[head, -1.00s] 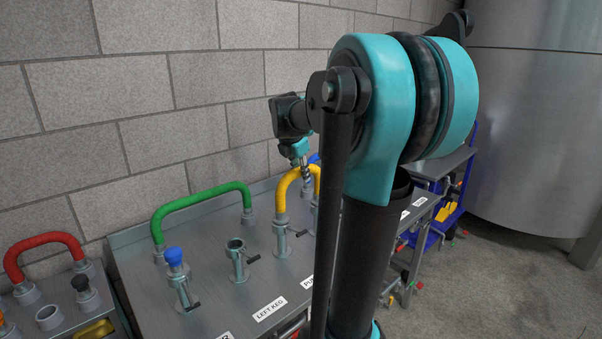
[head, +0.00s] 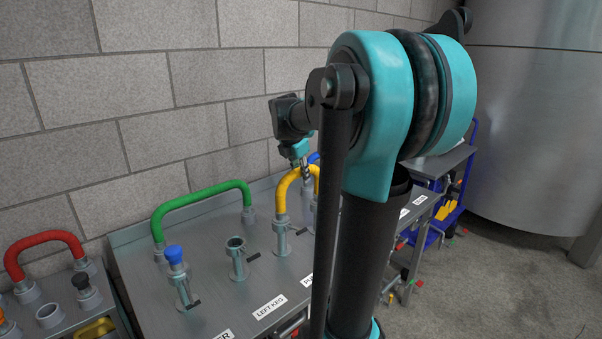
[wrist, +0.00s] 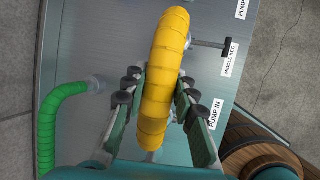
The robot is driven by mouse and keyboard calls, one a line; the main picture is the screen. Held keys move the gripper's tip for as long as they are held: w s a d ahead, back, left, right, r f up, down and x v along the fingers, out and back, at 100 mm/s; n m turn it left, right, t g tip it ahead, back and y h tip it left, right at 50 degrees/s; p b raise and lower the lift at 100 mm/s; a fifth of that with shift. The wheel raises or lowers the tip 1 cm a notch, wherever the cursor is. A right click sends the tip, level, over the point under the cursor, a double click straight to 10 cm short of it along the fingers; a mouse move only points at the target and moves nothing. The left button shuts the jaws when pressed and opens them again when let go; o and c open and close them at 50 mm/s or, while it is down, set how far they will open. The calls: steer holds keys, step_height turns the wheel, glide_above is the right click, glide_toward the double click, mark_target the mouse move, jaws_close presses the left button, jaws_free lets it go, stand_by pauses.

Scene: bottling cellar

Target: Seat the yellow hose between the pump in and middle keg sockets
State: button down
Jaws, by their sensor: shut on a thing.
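The yellow hose (head: 282,196) is a short arch, standing upright over the steel panel. In the head view its left end meets a grey socket (head: 281,240) with a side handle. Its right end is largely behind my arm. My gripper (wrist: 158,95) is shut on the hose, one finger on each side of the arch. In the wrist view the hose (wrist: 156,100) runs past the "MIDDLE KEG" label (wrist: 230,60) and the "PUMP IN" label (wrist: 216,113). It hides most of the sockets under it, so I cannot tell how deep either end sits.
A green hose (head: 200,197) arches at the panel's back left. An open socket (head: 236,259) and a blue-capped socket (head: 178,277) stand in front. A red hose (head: 42,240) is on the left bench. A blue cart (head: 450,215) and a large steel tank (head: 540,130) stand right.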

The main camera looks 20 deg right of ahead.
steer(key=c, duration=1.1)
jaws_free()
steer(key=shift+c, duration=0.2)
